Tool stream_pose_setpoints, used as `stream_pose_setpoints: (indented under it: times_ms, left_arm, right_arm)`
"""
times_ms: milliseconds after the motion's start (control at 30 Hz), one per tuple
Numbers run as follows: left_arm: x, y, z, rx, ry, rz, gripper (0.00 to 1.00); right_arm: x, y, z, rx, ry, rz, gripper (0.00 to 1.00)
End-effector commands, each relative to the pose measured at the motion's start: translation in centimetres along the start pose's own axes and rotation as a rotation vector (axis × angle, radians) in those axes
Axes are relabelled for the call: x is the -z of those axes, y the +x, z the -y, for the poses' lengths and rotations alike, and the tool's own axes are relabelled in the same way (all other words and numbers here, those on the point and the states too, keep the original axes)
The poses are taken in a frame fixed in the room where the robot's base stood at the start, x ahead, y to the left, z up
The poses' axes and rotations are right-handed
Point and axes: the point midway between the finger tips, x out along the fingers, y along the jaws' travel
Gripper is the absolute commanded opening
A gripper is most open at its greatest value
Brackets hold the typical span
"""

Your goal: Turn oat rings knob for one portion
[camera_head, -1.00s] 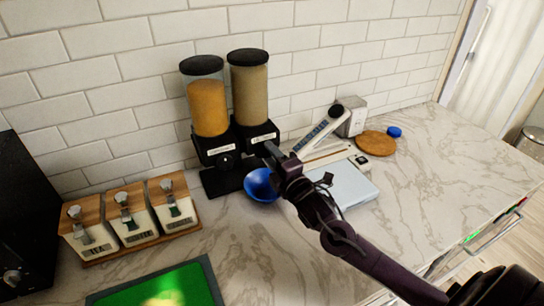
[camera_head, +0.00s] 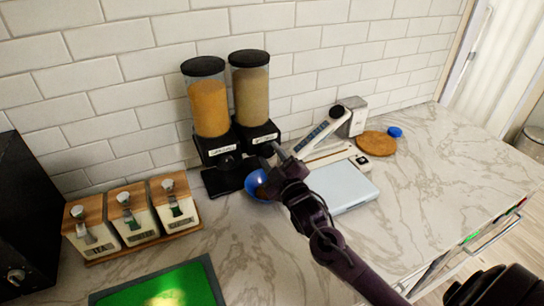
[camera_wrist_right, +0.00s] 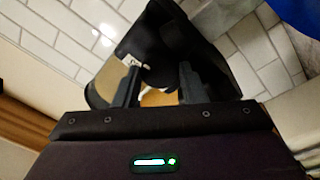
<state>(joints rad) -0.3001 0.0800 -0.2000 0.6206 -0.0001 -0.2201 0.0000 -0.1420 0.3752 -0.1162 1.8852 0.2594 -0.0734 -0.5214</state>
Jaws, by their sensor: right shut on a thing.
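Two black-based dispensers stand against the wall. The left one (camera_head: 210,105) holds orange-yellow grain. The right one (camera_head: 251,100) holds beige contents; its small front label is too blurred to read surely. My right gripper (camera_head: 275,152) is at the front of the right dispenser's base, shut on its black knob, which the gripper hides in the head view. In the right wrist view, the fingers (camera_wrist_right: 160,84) stand on both sides of the dark knob (camera_wrist_right: 160,73). A blue bowl (camera_head: 255,184) sits below, partly hidden by my gripper.
Wooden-lidded canisters (camera_head: 130,216) stand on the left. A pale blue scale-like slab (camera_head: 343,188) lies right of my wrist, with a wooden disc (camera_head: 376,143) and blue cap behind. A green mat (camera_head: 165,287) is in front.

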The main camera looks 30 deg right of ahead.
Motion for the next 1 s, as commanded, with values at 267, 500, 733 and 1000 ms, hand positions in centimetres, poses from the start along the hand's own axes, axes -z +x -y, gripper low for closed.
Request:
stream_pose_setpoints:
  times_ms: [267, 500, 733, 1000]
  left_arm:
    - [0.02, -0.06, -0.02, 0.000, 0.000, 0.000, 0.00]
    - [0.02, -0.06, -0.03, 0.000, 0.000, 0.000, 0.00]
    - [0.02, -0.06, -0.03, 0.000, 0.000, 0.000, 0.00]
    - [0.02, -0.06, -0.03, 0.000, 0.000, 0.000, 0.00]
  right_arm:
    - [-0.13, -0.05, 0.15, -0.001, 0.042, 0.007, 0.15]
    - [-0.15, -0.05, 0.17, -0.001, 0.044, 0.008, 0.15]
    - [-0.12, -0.05, 0.16, -0.001, 0.043, 0.007, 0.52]
    - [-0.05, -0.02, 0.08, -0.002, 0.043, 0.005, 0.59]
